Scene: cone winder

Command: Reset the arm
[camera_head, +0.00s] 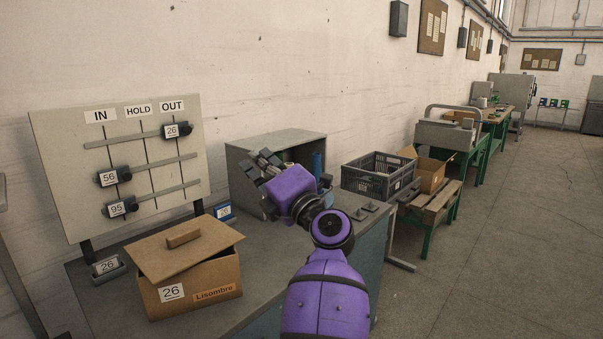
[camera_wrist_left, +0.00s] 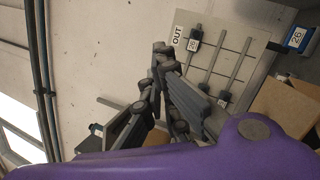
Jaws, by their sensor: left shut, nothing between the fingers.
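My left gripper (camera_head: 261,160) is in front of an open grey box on the bench, its dark fingers pointing up and to the left. In the left wrist view the gripper's fingers (camera_wrist_left: 164,52) are shut with nothing between them. My purple left arm reaches in from the bottom of the head view. My right gripper is in neither view.
A board (camera_head: 75,200) with IN, HOLD and OUT columns carries tags 26, 56 and 95. A cardboard box (camera_head: 200,288) marked 26, its lid askew, stands on the bench. A grey box (camera_head: 300,140) and a dark crate (camera_head: 372,172) are near the gripper.

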